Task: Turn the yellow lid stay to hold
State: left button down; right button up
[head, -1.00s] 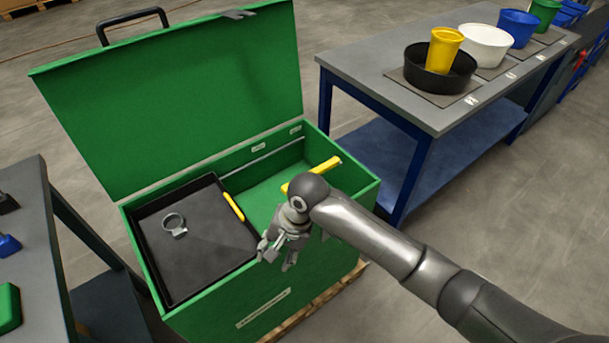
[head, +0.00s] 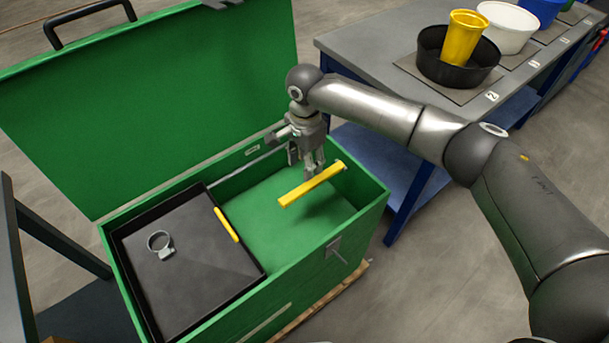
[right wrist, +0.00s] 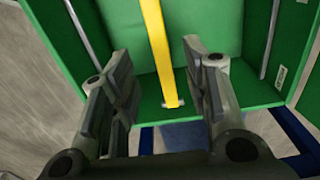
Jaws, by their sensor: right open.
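The yellow lid stay (head: 311,186) is a straight bar at the right end of the green chest (head: 287,228). One end meets the chest's right wall and the other reaches inward over the green floor. My right gripper (head: 315,170) is just above and behind the bar in the head view, fingers pointing down. In the right wrist view the yellow lid stay (right wrist: 158,52) runs between the two open fingers (right wrist: 163,105), with its pivot end near the fingertips. I cannot tell if they touch it. The lid (head: 150,105) stands open. My left gripper is not in view.
A black tray (head: 185,270) with a grey ring clamp (head: 160,244) and a yellow handle (head: 226,224) fills the chest's left part. A bench (head: 380,50) with a black pan (head: 457,62) and yellow cup (head: 464,37) stands behind right.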

send_over(305, 187)
notch_tip(305, 187, down, 5)
jog(key=shift+f, duration=0.1)
notch_tip(305, 187, down, 2)
jog(key=shift+f+b, duration=0.25)
jog(key=shift+b, duration=0.05)
jog(key=shift+w+f, duration=0.1)
jog(key=shift+f, duration=0.65)
jog(key=shift+c, duration=1.6)
jog(key=c, duration=0.5)
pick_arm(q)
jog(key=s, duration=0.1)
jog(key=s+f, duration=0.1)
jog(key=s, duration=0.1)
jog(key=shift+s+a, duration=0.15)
pick_arm(e)
grip_shut()
